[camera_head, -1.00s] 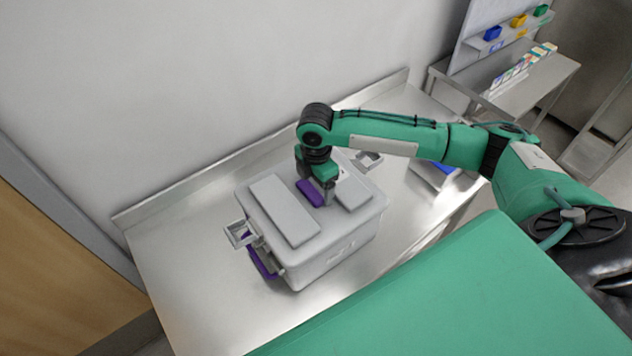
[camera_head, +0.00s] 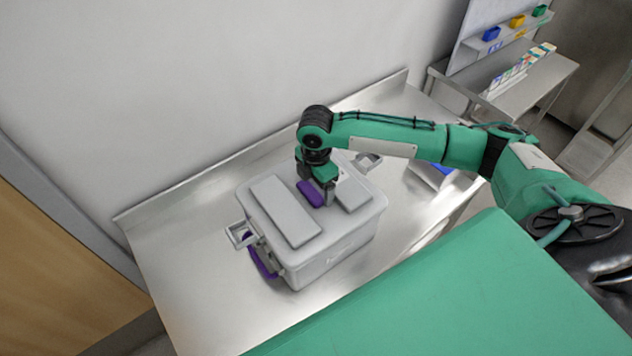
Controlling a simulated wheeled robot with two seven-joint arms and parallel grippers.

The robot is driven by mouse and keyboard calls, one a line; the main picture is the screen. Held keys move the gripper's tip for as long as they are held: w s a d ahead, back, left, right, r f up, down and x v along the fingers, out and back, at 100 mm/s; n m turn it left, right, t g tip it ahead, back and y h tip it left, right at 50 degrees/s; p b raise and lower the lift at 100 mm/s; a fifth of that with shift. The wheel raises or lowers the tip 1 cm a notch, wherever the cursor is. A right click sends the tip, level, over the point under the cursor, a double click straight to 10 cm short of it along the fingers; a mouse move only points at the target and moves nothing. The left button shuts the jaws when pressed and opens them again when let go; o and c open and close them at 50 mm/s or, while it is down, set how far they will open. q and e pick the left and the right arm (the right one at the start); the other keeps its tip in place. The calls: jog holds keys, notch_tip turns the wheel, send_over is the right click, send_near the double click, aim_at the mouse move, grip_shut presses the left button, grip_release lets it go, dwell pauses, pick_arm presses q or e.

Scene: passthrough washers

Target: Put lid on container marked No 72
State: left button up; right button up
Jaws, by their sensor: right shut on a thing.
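A light grey container (camera_head: 335,259) stands on the steel table. Its grey lid (camera_head: 284,209) with raised panels and a purple handle (camera_head: 311,194) lies over its top, seemingly flat. I cannot see whether the lid is fully seated, and the marking on the front is too small to read. My right gripper (camera_head: 324,193) points down at the lid's middle and is shut on the purple handle. My left gripper is not in view.
The steel table (camera_head: 190,290) has bare room left of the container and a raised back edge against the wall. A blue and grey item (camera_head: 436,174) lies to the right, under my right arm. A side table (camera_head: 530,85) with small boxes stands beyond.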

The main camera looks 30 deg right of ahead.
jog(key=shift+f, duration=0.3)
dwell(0.4)
jog(key=shift+f, duration=0.35)
jog(key=shift+f, duration=0.85)
dwell(0.9)
jog(key=o, duration=1.3)
jog(key=shift+o, duration=0.8)
